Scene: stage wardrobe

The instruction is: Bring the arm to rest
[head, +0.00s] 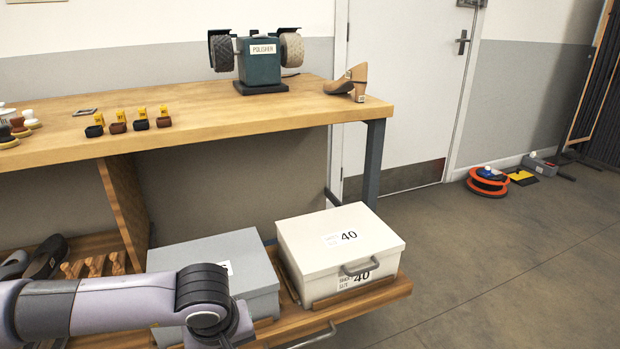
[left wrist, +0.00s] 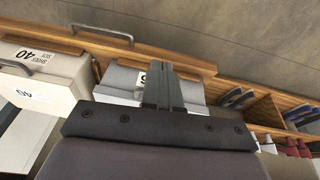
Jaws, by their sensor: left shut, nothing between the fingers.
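My left arm (head: 120,304) comes in from the left in the head view, low in front of the drawer. Its gripper is out of that view, hidden below the bottom edge. In the left wrist view my left gripper (left wrist: 164,88) has its two fingers together, with nothing between them. Behind the fingers in that view is a grey box (left wrist: 122,78). My right gripper is in neither view.
A white box marked 40 (head: 340,243) and the grey box (head: 225,262) stand in an open wooden drawer (head: 385,293). Above is a workbench (head: 230,115) with a polisher (head: 259,62) and a tan heeled shoe (head: 350,82). The floor at right is clear near the bench.

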